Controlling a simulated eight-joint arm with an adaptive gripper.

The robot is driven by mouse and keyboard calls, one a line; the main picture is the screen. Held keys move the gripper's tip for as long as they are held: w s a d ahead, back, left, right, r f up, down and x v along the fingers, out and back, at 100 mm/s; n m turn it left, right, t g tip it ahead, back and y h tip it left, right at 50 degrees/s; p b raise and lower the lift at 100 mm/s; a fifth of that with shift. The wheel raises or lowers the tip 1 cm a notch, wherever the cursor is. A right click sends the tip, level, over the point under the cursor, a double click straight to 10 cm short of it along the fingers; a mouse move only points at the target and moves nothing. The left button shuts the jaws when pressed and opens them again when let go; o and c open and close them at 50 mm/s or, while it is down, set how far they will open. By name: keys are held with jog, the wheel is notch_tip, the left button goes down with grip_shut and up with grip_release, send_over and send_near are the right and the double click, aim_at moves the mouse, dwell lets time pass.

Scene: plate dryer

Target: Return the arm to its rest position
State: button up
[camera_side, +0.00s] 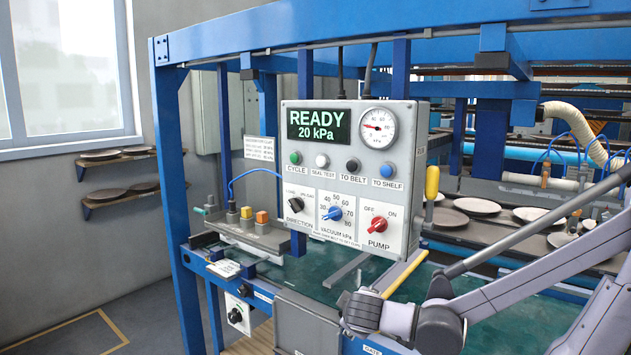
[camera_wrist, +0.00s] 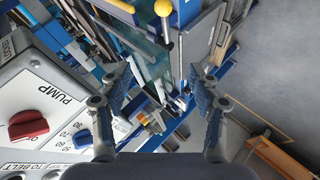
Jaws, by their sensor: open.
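My gripper (camera_wrist: 160,75) shows in the wrist view with its two dark blue-grey fingers spread wide and nothing between them. In the side view my arm reaches in from the right and bends low, in front of the bench; the fingers cannot be made out there. The grey control box (camera_side: 345,255) stands beside the bent arm. Its screen (camera_side: 319,126) reads READY, 20 kPa. The red pump knob (camera_side: 378,226) is on its lower right, and the knob also shows at the left of the wrist view (camera_wrist: 28,124).
A blue frame (camera_side: 170,190) surrounds the machine. A yellow bar (camera_side: 404,274) slants up close to my arm. Plates (camera_side: 477,206) lie on the belt behind at right. A small tray (camera_side: 235,238) with coloured blocks is left of the box. The floor at lower left is clear.

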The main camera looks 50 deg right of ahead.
jog(key=s+a+t+y, duration=0.1)
jog(key=s+a+y, duration=0.1)
jog(key=a+y, duration=0.7)
jog(key=shift+a+f+t, duration=0.3)
jog(key=shift+a+t, duration=0.1)
